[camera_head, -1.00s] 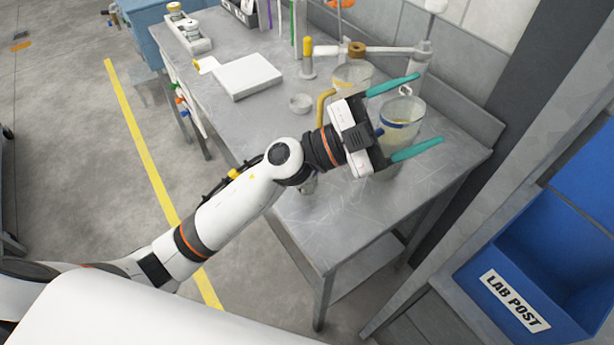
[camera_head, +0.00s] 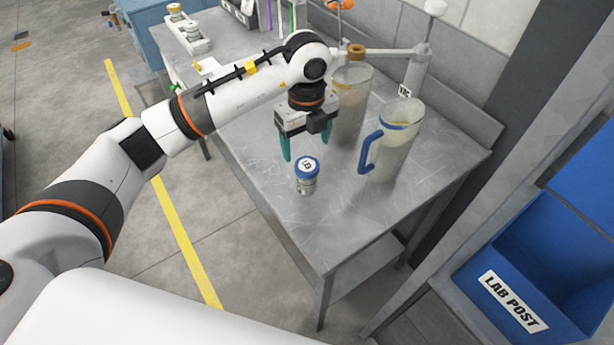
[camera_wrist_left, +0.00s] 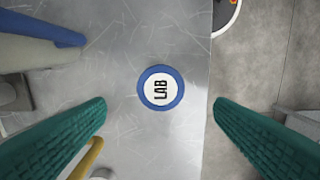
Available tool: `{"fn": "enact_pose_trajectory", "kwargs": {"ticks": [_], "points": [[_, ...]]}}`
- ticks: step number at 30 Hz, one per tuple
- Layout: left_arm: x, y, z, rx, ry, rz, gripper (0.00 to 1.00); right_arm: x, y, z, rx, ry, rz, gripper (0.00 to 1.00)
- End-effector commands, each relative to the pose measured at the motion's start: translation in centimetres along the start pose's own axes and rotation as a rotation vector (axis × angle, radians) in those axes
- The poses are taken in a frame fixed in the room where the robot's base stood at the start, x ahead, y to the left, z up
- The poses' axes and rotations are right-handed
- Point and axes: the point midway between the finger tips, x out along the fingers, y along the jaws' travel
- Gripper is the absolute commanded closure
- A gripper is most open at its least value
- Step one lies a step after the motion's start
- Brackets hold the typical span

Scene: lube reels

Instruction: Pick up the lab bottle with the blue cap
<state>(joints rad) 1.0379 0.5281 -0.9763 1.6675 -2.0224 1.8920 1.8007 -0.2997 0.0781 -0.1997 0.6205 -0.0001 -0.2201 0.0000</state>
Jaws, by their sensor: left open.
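The lab bottle (camera_head: 307,181) is a small clear jar with a blue-rimmed cap and a white label on top. It stands upright on the metal table, near its front edge. In the left wrist view its cap (camera_wrist_left: 161,88) is seen from above, marked LAB, between and beyond the two fingertips. My left gripper (camera_head: 307,154) points down with its green fingers spread. It is open and empty, above and a little behind the bottle, apart from it. My right gripper is not in view.
A pitcher with a blue handle (camera_head: 370,152) stands right of the bottle. A pitcher with a yellow band (camera_head: 352,95) stands behind it. A blue LAB POST bin (camera_head: 549,270) is at the right. The table (camera_head: 350,225) is bare in front of the bottle.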

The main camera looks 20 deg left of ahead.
Motion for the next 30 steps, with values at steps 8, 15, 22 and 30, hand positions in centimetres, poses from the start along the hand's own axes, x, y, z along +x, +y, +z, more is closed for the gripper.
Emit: {"fn": "enact_pose_trajectory", "kwargs": {"ticks": [8, 15, 22, 30], "points": [[4.3, 0.0, 0.2, 0.004, -0.005, 0.0, 0.23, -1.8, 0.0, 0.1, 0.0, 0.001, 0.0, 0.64], [6.2, -0.1, 0.4, 0.005, -0.007, -0.001, 0.23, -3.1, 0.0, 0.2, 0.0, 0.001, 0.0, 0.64], [9.6, -0.1, 0.5, 0.004, -0.007, 0.0, 0.23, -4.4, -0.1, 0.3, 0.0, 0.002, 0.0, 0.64], [10.2, 0.0, 0.5, 0.006, -0.005, 0.004, 0.23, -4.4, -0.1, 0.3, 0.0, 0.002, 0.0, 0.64]]}}
